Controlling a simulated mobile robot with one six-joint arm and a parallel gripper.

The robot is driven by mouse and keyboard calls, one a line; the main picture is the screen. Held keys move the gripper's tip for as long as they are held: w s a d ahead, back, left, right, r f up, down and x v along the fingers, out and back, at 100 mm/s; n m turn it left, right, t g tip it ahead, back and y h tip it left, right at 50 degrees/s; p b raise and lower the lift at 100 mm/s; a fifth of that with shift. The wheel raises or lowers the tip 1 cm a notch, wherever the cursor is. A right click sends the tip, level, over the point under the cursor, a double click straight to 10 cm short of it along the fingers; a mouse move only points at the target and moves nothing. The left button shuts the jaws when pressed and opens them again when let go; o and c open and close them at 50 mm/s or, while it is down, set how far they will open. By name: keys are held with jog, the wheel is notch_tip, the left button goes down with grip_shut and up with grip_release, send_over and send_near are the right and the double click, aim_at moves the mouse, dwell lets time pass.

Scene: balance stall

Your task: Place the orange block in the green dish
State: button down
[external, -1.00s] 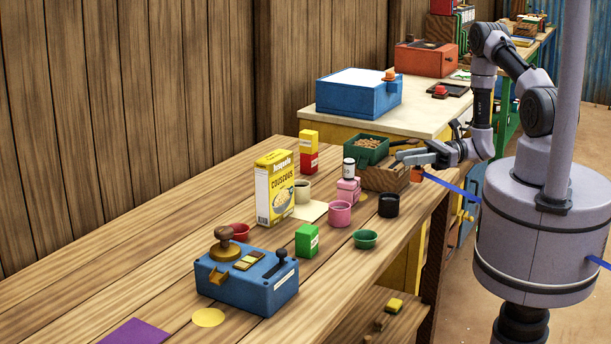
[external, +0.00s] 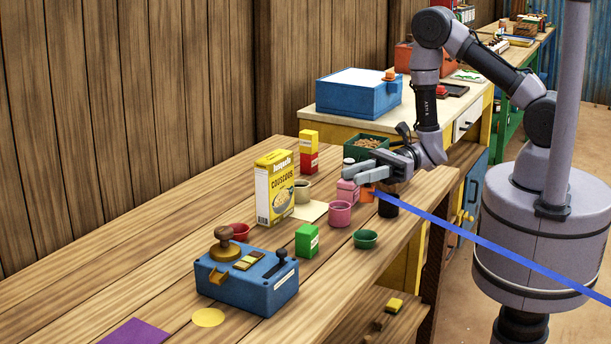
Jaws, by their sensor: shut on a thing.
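The orange block (external: 366,194) is in my gripper (external: 358,172), whose jaws are shut on it. It shows below the fingers, between the pink cup and the black cup, and its upper part is hidden by the fingers. The green dish (external: 365,240), small and round, stands on the wooden table nearer the camera. The block is above and beyond the dish in the picture, apart from it. The exact height of the block over the table cannot be told.
A pink cup (external: 339,214) stands left of the dish, and a black cup (external: 388,209) behind it, partly covered. A green box (external: 307,240) and a blue machine (external: 247,279) stand further left. A blue strip (external: 490,246) runs from near my gripper to the right edge.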

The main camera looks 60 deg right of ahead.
jog(key=shift+g, duration=0.3)
jog(key=f+b, duration=0.1)
jog(key=f, duration=0.1)
jog(key=a+f+b, duration=0.1)
jog(key=f, duration=0.2)
jog(key=f+b, duration=0.1)
jog(key=f, duration=0.2)
jog(key=shift+s+a, duration=0.35)
jog(key=shift+f+b, duration=0.35)
jog(key=shift+b, duration=0.2)
jog(key=c, duration=1.1)
grip_release()
